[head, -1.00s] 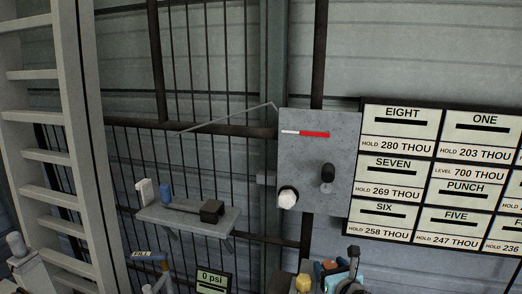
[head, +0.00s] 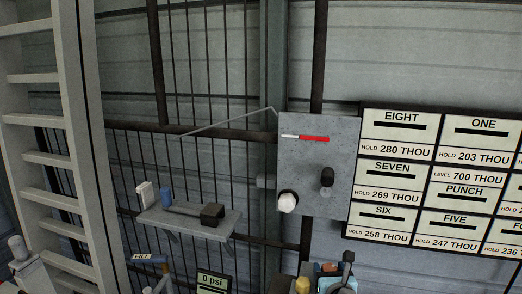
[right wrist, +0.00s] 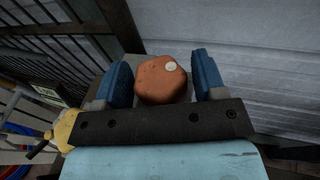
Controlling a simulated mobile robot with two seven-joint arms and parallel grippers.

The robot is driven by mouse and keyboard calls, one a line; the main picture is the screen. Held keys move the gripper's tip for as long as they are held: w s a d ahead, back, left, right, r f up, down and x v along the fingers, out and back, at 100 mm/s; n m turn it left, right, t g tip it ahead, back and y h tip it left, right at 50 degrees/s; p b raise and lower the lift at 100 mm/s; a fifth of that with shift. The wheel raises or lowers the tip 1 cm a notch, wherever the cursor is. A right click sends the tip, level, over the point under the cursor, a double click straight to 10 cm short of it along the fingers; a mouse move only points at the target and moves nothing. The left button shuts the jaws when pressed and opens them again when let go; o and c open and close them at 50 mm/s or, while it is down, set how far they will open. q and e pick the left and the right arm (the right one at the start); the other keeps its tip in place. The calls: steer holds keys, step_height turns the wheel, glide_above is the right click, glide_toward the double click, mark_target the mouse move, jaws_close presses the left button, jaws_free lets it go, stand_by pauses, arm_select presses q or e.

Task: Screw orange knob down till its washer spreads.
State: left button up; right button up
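The orange knob (right wrist: 161,80) is six-sided, with a pale round spot near its upper right edge. It sits between the two blue fingers of my right gripper (right wrist: 163,78) in the right wrist view. The fingers are open around it: the left one is very near or touching, and a narrow gap shows at the right. In the head view my right gripper (head: 332,268) is small and low, near the bottom edge. The washer is hidden under the knob. My left gripper is not identifiable in the head view.
A yellow part (right wrist: 66,130) lies left of my gripper. A grey wall panel (head: 315,190) carries a white knob (head: 287,202), a black knob (head: 327,177) and a red-white pointer. A small shelf (head: 190,222), a ladder (head: 65,130) and a label board (head: 435,175) stand around.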

steer(key=shift+s+r+p, duration=0.2)
steer(key=shift+s+p, duration=0.35)
steer(key=shift+s, duration=0.25)
steer(key=shift+s+r+p, duration=0.15)
steer(key=shift+s+p, duration=0.35)
steer(key=shift+s, duration=0.25)
steer(key=s, duration=0.1)
steer(key=s+p, duration=0.1)
steer(key=s, duration=0.1)
steer(key=s+p, duration=0.1)
steer(key=s, duration=0.1)
steer(key=shift+r, duration=0.35)
